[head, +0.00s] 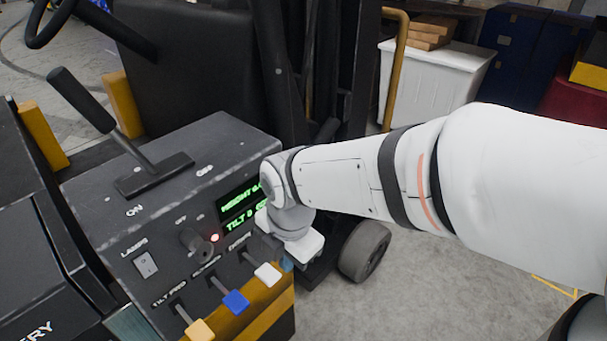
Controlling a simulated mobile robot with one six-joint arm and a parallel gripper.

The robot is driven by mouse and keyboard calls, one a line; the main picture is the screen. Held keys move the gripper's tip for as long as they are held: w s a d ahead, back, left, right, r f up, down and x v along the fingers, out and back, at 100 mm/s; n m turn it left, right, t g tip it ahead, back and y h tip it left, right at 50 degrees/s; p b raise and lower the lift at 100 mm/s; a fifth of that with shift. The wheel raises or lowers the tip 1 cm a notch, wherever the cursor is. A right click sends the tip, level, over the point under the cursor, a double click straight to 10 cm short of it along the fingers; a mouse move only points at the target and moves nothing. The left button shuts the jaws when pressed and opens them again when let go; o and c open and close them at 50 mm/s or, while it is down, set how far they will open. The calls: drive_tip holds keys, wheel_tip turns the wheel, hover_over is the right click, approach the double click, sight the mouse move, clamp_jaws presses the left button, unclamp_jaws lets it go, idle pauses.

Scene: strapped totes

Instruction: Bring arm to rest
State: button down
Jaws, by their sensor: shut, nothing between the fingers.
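My white arm reaches in from the right edge of the head view, over the right side of a dark control panel (165,215). My gripper (302,246) is at its far end, turned down beside the panel's right edge, close to the green display (240,207). It is small and partly hidden by the wrist; it looks shut and holds nothing that I can see. Whether it touches the panel I cannot tell.
The panel carries a T-shaped lever (100,125), a lamp switch (146,264), a knob (195,243), a lit red light (215,238) and yellow (200,330), blue (236,302) and white (268,274) lever tips. A wheel (365,250) stands below my arm. Grey floor at lower right is clear.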

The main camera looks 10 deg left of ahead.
drive_tip(key=s+d+r+m+t, duration=0.1)
drive_tip(key=d+m, duration=1)
drive_tip(key=m, duration=0.3)
drive_tip(key=d+r+m+t+h, duration=0.1)
drive_tip(key=d+r+m, duration=0.1)
drive_tip(key=d+m, duration=0.9)
drive_tip(key=m, duration=0.3)
drive_tip(key=shift+s+r+m, duration=0.15)
drive_tip(key=shift+s+m, duration=0.25)
